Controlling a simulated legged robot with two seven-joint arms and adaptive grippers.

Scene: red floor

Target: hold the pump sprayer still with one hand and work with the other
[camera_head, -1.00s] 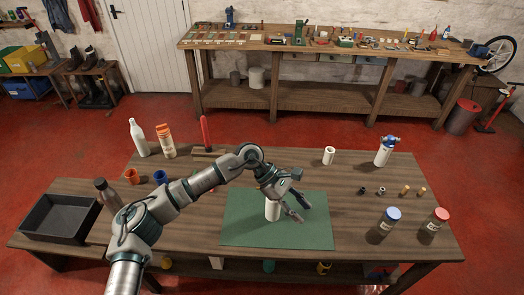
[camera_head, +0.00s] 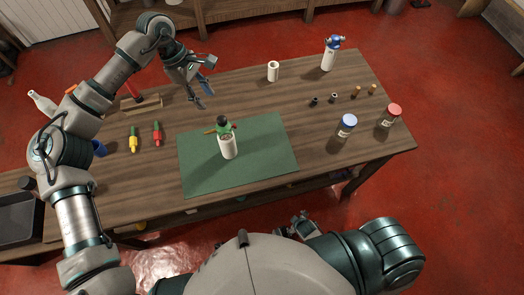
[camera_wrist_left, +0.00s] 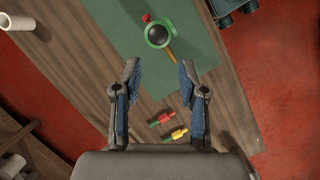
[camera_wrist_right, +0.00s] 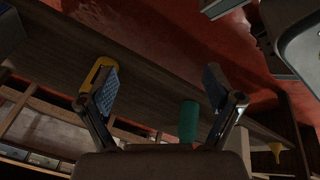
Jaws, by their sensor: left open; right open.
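What looks like the pump sprayer (camera_head: 228,146) stands upright on the green mat (camera_head: 265,163). It has a white body, a green top, a black knob and red and orange side parts. My left gripper (camera_head: 207,84) is open and empty, above the table behind and left of it, not touching it. In the left wrist view the sprayer's top (camera_wrist_left: 158,35) lies beyond the open fingers (camera_wrist_left: 160,78). My right gripper (camera_head: 298,226) is low, in front of the table edge. The right wrist view shows its fingers (camera_wrist_right: 160,85) open and apart.
Red and yellow-green tools (camera_head: 133,140) lie left of the mat. A white cup (camera_head: 273,71), a blue-headed bottle (camera_head: 329,54), small caps and two jars (camera_head: 345,127) stand to the right. Below the tabletop are a green cylinder (camera_wrist_right: 189,121) and a yellow item (camera_wrist_right: 97,75).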

